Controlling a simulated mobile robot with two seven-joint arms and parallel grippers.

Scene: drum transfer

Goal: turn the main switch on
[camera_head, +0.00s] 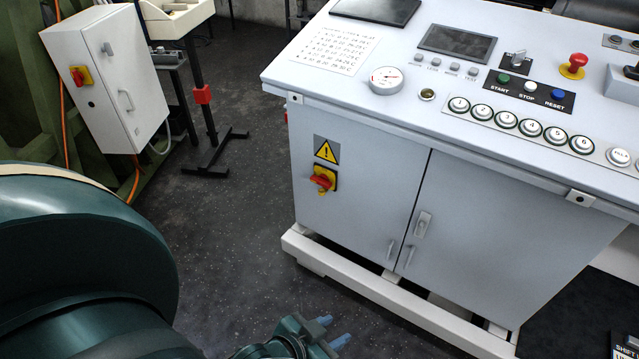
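A red rotary switch on a yellow plate (323,180) is on the left door of the white console cabinet (355,205), just below a yellow warning triangle (326,150). Its red handle looks roughly crosswise. A second red-and-yellow switch (80,76) is on a white wall box (110,85) at the upper left. No label tells which is the main switch. My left gripper (332,331) is low at the bottom middle, below the cabinet switch and well apart from it. Its two bluish fingers are spread with nothing between them. My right gripper is not in view.
The console top (400,100) overhangs the cabinet front and carries a gauge (386,80), a red mushroom button (573,65) and several numbered buttons. A white plinth (350,275) juts out at the floor. A black stand (205,120) is at the left. Dark floor (235,235) between is clear.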

